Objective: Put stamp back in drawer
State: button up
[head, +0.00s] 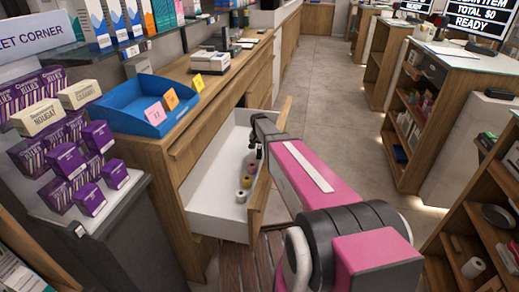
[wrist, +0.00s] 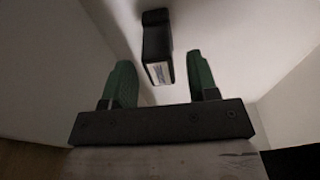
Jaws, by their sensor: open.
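A wooden drawer (head: 222,192) with a white inside stands pulled out from the counter. My gripper (head: 254,150) reaches down into it near its far end, small and partly hidden by my pink arm in the head view. In the wrist view my gripper (wrist: 160,60) is open, with its two green fingers apart. A black block with a pale label, which looks like the stamp (wrist: 157,42), shows between and beyond the fingertips, against the white drawer inside. I see no finger touching it. I cannot make the stamp out clearly in the head view.
Several small rolls (head: 243,190) lie in the drawer along its front side. Purple boxes fill the left display. The aisle floor (head: 325,110) behind is clear.

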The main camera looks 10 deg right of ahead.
notch_tip(320, 180, up, 11)
jog(key=s, duration=0.1)
jog(key=shift+s+a, duration=0.15)
jog(key=shift+a, duration=0.15)
